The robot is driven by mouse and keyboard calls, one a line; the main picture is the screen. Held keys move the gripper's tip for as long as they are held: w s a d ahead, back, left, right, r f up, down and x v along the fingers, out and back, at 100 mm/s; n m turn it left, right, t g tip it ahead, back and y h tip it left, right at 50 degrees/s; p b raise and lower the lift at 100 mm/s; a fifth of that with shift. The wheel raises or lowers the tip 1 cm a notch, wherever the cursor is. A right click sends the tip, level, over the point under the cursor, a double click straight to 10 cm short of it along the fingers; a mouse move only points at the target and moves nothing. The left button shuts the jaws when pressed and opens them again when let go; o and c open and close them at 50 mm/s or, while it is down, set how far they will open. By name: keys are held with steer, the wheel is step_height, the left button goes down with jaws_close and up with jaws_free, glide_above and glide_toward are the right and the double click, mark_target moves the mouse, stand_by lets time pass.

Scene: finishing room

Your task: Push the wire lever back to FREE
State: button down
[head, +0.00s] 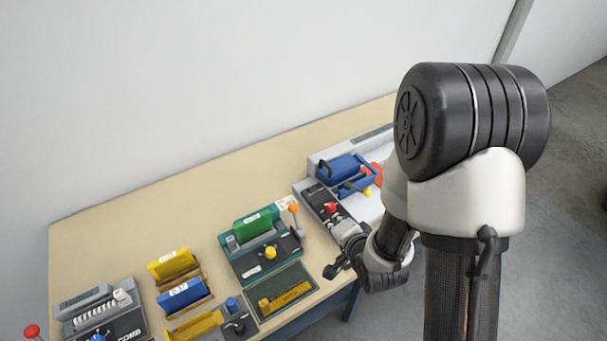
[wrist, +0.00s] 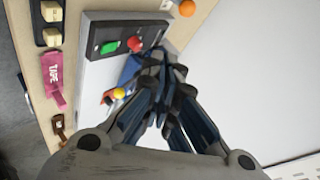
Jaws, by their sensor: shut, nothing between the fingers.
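In the head view a lever with an orange knob (head: 293,208) stands at the right end of a teal and black machine (head: 240,265); a small white tag lies by it. The lettering is too small to read, so I cannot confirm that this is the wire lever or where FREE is. In the wrist view an orange ball (wrist: 187,8), probably the same knob, shows at the top edge. My gripper (head: 333,269) is shut and empty, to the lower right of the orange knob and apart from it. Its closed fingers (wrist: 162,62) fill the middle of the wrist view.
A pale machine with a black panel (head: 319,200), a red knob (head: 331,208) and a blue clamp (head: 345,170) stands right of the teal one. A comb machine (head: 105,315) and yellow and blue holders (head: 182,295) stand left. The table's back strip (head: 150,190) is clear.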

steer(key=s+a+f+m+y+p, duration=0.1)
steer(key=s+a+f+m, duration=0.1)
steer(key=a+f+m, duration=0.15)
steer(key=t+b, duration=0.1)
steer(key=b, duration=0.7)
glide_above(297, 221)
steer(key=s+d, duration=0.2)
steer(key=shift+y, duration=0.4)
steer(key=shift+f, duration=2.6)
steer(key=shift+w+a+f+b, duration=0.1)
steer(key=shift+w+a+b, duration=0.4)
steer(key=shift+w, duration=0.35)
steer(key=shift+s, duration=0.1)
